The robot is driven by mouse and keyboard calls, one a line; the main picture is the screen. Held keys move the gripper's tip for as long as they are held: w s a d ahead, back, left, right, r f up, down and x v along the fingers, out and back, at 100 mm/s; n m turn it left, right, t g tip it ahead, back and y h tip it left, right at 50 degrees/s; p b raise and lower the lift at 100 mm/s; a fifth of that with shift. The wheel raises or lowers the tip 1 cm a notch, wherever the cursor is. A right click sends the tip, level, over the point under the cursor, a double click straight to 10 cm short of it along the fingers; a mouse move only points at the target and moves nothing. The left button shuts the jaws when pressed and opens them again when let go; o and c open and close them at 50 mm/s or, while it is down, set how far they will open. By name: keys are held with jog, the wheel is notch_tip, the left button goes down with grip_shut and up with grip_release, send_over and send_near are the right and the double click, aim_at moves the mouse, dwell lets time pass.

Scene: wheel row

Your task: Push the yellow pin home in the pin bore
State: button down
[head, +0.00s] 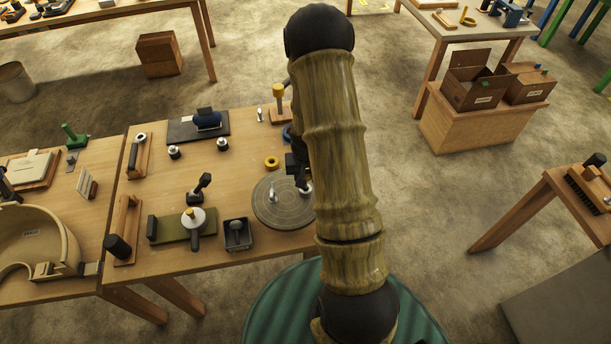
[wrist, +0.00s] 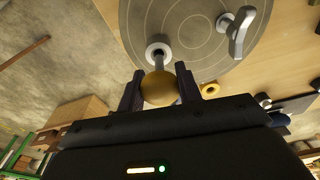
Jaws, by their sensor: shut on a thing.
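In the wrist view my gripper (wrist: 158,88) is shut on the round yellow knob of the yellow pin (wrist: 158,90). The pin's grey shaft runs from the knob to a pale collar, the pin bore (wrist: 158,50), near the edge of a grey round plate (wrist: 205,28). The shaft meets the collar's opening; how deep it sits I cannot tell. Part of the shaft shows between knob and collar. In the head view my gripper (head: 298,172) is over the plate's (head: 268,214) right side, and my arm hides much there. The pin's knob is hidden in that view.
A metal handle (wrist: 238,32) stands on the plate near the bore. A yellow ring (head: 271,162) lies behind the plate. A grey box (head: 238,245) and a green board (head: 170,230) with a white round part stand to the left. Open floor lies right of the table.

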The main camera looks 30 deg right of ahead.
jog(key=shift+f+b, duration=1)
jog(key=shift+f, duration=0.35)
jog(key=c, duration=0.9)
grip_release()
jog(key=shift+r, duration=0.15)
jog(key=r, duration=0.5)
jog(key=s+r+b, duration=0.1)
jog(key=r, duration=0.5)
jog(key=s+a+r+b, duration=0.1)
jog(key=r, duration=0.5)
